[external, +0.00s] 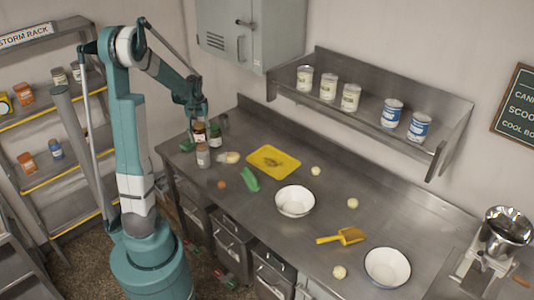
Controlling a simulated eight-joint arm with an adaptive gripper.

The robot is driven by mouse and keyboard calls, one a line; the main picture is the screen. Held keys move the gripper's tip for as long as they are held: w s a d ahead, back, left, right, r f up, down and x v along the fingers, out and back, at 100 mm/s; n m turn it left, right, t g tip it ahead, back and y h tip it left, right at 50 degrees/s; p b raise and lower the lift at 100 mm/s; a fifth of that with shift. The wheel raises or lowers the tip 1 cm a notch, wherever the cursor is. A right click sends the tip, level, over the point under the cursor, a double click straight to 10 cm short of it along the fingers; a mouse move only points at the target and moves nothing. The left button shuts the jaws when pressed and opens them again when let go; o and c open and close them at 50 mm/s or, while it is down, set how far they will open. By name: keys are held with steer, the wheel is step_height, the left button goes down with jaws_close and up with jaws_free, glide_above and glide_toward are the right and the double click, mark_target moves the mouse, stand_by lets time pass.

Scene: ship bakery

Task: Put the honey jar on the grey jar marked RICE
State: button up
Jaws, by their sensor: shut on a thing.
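My gripper (198,115) is over the left end of the steel counter, pointing down. It is shut on a small amber-brown jar with a pale label, which looks like the honey jar (199,134). A grey jar (203,156) stands upright on the counter just below the held jar in the picture. Its marking is too small to read, so I cannot tell if it is the RICE jar. I cannot tell whether the two jars touch. A dark green jar (215,137) is close beside the held jar on the right.
A grey cup-like jar (224,121) stands behind. A pale overturned-looking container (230,157), a yellow board (274,161), a green item (250,180), white bowls (295,212) and a yellow scoop (342,237) lie to the right. A wall shelf (438,138) with cans hangs above.

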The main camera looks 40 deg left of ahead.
mark_target(199, 125)
stand_by(0.3)
steer(key=shift+f, duration=2.1)
steer(key=shift+f, duration=0.15)
steer(key=o, duration=1.2)
steer(key=shift+r, duration=6.15)
steer(key=shift+d, duration=0.1)
